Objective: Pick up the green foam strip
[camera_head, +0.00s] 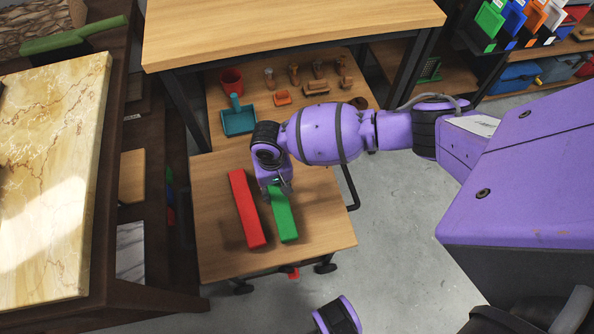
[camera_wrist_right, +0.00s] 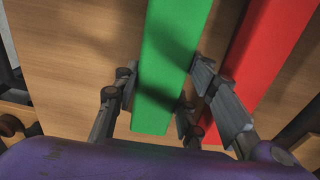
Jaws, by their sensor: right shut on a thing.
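The green foam strip (camera_head: 284,216) lies lengthwise on a small wooden-topped cart, beside a red strip (camera_head: 246,208) on its left. My right gripper (camera_head: 279,186) is at the far end of the green strip. In the right wrist view, the fingers of the right gripper (camera_wrist_right: 164,78) stand on both sides of the green strip (camera_wrist_right: 166,70), shut on it. The red strip (camera_wrist_right: 268,55) lies apart, just beyond the right-hand finger. The strip's far end is partly hidden by my gripper in the head view. My left gripper is not in view.
The cart top (camera_head: 218,250) is bare around the strips. Behind it, a low shelf holds a red cup (camera_head: 231,80), a teal dustpan (camera_head: 238,118) and several wooden pieces. A marble-topped table (camera_head: 50,180) stands at left. Open floor (camera_head: 395,225) is at right.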

